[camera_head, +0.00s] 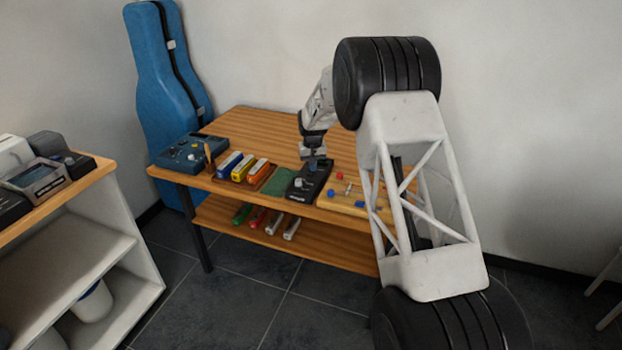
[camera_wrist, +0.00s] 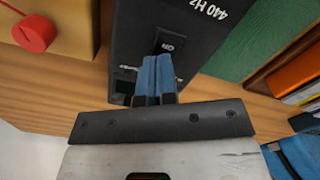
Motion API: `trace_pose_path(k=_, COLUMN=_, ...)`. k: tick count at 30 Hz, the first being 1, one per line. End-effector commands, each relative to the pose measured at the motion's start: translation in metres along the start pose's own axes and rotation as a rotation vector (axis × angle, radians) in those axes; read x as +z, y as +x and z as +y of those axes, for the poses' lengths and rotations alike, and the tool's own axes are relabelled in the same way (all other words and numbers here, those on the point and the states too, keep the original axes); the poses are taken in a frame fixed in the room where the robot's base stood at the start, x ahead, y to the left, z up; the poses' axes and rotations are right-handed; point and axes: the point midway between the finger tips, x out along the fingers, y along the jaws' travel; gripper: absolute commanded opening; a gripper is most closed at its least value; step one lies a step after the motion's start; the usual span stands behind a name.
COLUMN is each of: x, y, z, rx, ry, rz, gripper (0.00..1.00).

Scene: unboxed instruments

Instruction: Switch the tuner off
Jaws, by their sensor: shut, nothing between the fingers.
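The tuner is a dark box (camera_head: 310,180) on the wooden table, to the right of a green mat. In the wrist view the tuner (camera_wrist: 215,55) carries the print "440 HZ" and a black switch (camera_wrist: 170,43) marked "ON". My gripper (camera_wrist: 157,62) is shut and empty, its two blue fingers side by side. The fingertips appear just at the lower edge of the switch; whether they touch it I cannot tell. The fingers hide part of the tuner's face. In the head view my gripper (camera_head: 314,153) is over the far end of the tuner.
The green mat (camera_head: 279,181) and several coloured boxes (camera_head: 240,167) lie left of the tuner. A blue device (camera_head: 192,154) stands at the table's left end. A wooden board with coloured knobs (camera_head: 350,197) lies close on the right. The table's back (camera_head: 255,122) is clear.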

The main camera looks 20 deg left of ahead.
Motion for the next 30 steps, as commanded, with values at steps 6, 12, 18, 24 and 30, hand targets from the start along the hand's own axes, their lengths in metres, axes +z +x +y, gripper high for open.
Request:
trace_pose_path(k=6, x=0.0, y=-0.011, z=0.0, rx=0.0, ry=0.0, rz=0.0, gripper=0.0)
trace_pose_path(k=12, x=0.0, y=-0.022, z=0.0, rx=0.0, ry=0.0, rz=-0.001, gripper=0.0)
trace_pose_path(k=18, x=0.0, y=-0.034, z=0.0, rx=0.0, ry=0.0, rz=0.001, gripper=0.0)
trace_pose_path(k=24, x=0.0, y=-0.045, z=0.0, rx=0.0, ry=0.0, rz=0.001, gripper=0.0)
trace_pose_path(k=30, x=0.0, y=-0.056, z=0.0, rx=0.0, ry=0.0, rz=0.001, gripper=0.0)
